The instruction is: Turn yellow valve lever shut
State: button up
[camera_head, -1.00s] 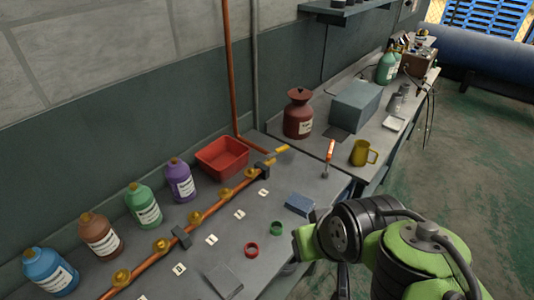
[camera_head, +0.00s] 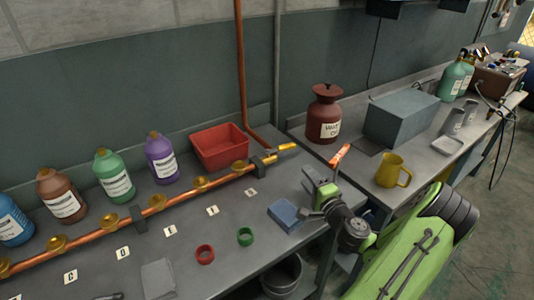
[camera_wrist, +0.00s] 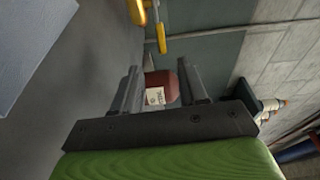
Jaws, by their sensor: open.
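The yellow valve lever (camera_head: 286,147) sticks out at the right end of the copper pipe, past the black clamp. In the wrist view a yellow lever (camera_wrist: 161,38) shows at the top, beyond my fingertips. My gripper (camera_head: 305,192) is to the right of and nearer than the lever in the head view, apart from it. In the wrist view my gripper (camera_wrist: 158,68) has its two fingers spread, with nothing held. A red-brown labelled container (camera_wrist: 160,86) shows in the gap between them, farther off.
The copper pipe (camera_head: 181,191) carries several brass fittings. A red tray (camera_head: 219,147) is behind it. An orange-tipped item (camera_head: 340,155) and a blue block (camera_head: 285,214) are close to my gripper. Red (camera_head: 205,254) and green (camera_head: 245,237) rings lie on the bench.

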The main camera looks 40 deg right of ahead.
aim_at(288, 149)
jog(key=shift+s+d+f+m+h, duration=0.2)
jog(key=shift+d+m+h, duration=0.1)
jog(key=shift+d, duration=0.2)
jog(key=shift+w+r, duration=0.1)
jog(key=shift+w, duration=0.2)
jog(key=p+x, duration=0.1)
jog(key=x, duration=1.4)
jog(key=shift+d+p, duration=0.1)
jog(key=shift+p, duration=0.25)
grip_shut()
